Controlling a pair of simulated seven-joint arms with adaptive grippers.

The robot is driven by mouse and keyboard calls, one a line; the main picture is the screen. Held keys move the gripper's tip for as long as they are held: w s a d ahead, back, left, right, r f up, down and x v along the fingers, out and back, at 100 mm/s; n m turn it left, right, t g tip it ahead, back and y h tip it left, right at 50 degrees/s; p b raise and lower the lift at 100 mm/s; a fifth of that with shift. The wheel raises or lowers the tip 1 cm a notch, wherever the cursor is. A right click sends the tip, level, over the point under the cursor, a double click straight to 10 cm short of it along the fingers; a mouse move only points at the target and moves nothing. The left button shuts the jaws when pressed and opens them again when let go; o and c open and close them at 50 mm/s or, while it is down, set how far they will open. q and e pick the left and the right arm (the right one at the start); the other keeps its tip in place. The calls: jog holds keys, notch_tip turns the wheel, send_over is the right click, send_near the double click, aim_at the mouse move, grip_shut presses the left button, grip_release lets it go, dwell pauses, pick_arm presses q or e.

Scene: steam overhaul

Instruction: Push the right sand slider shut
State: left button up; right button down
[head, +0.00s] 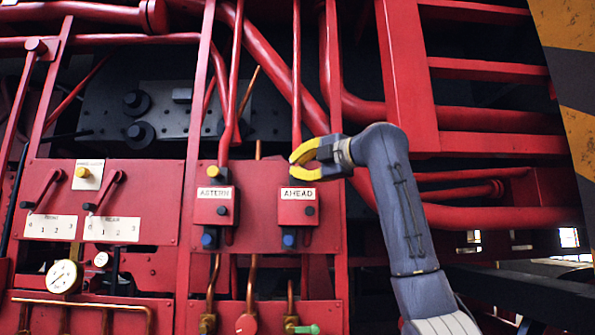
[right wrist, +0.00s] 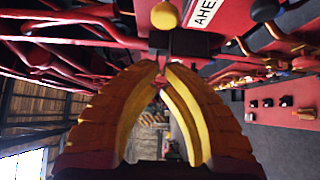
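In the right wrist view a yellow ball knob (right wrist: 165,15) sits beside the AHEAD plate (right wrist: 205,12), beyond the fingertips. In the head view the fingers obscure this knob. Contact cannot be told. My left gripper is out of view.
Red pipes (head: 265,45) and vertical red bars surround the panel. A gauge (head: 63,276) and two red levers (head: 47,190) are at the left. Copper pipes and small valves (head: 292,325) lie below. Red frame beams (head: 490,70) stand behind my right arm.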

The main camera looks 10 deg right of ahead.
jog(key=shift+w+d, duration=0.15)
jog(key=shift+w, duration=2.05)
jog(key=shift+d, duration=0.15)
